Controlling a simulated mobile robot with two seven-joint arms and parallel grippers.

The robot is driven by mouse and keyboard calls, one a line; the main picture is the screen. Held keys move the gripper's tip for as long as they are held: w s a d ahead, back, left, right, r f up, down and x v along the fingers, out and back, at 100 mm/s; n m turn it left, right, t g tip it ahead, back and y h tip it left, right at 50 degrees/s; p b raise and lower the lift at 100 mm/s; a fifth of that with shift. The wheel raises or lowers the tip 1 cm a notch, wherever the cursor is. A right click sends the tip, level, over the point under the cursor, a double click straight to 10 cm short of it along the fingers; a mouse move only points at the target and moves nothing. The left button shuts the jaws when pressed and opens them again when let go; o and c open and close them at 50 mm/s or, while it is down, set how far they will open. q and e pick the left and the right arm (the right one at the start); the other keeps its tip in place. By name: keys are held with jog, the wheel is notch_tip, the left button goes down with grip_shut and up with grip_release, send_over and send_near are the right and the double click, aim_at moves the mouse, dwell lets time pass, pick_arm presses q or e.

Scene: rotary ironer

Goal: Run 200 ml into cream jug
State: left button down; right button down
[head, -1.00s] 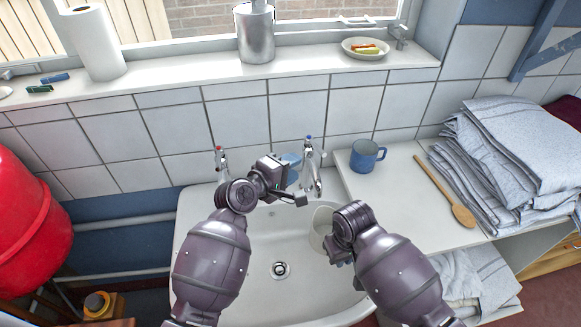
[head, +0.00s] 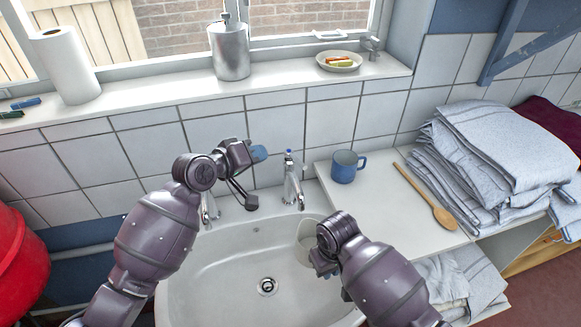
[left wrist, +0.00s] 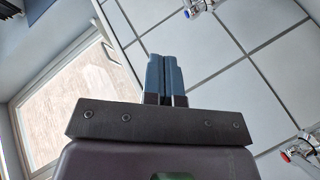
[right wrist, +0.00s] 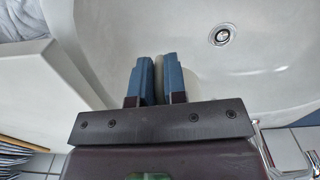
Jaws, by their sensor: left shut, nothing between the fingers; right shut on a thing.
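The cream jug (head: 305,236) is in the sink's right part, below and close to the spout of the blue-topped tap (head: 292,182). My right gripper (head: 322,262) is shut on it; in the right wrist view a pale strip of the jug (right wrist: 159,78) shows between the blue fingers (right wrist: 154,80). The jug's inside is too small to read, and I see no clear stream of water. My left gripper (head: 259,153) is shut and empty, raised left of the blue-topped tap, in front of the tiles. The red-topped tap (left wrist: 287,156) shows in the left wrist view; my left arm partly hides it in the head view.
The white sink (head: 225,265) has an open drain (head: 267,287). On the counter to the right are a blue mug (head: 345,168), a wooden spoon (head: 432,202) and folded cloths (head: 490,150). The sill (head: 160,104) above holds a paper roll (head: 66,66) and a metal dispenser (head: 229,50).

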aim_at(296, 161)
pick_arm(q)
notch_tip(296, 161, down, 2)
jog(key=s+a+m+g, duration=0.25)
jog(key=m+g, duration=0.25)
jog(key=m, duration=2.6)
jog(key=d+r+x, duration=0.1)
jog(key=r+x, duration=0.1)
jog(key=x, duration=1.1)
jog(key=shift+w+y, duration=0.4)
jog(key=shift+d+t, duration=0.15)
jog(key=shift+t, duration=0.15)
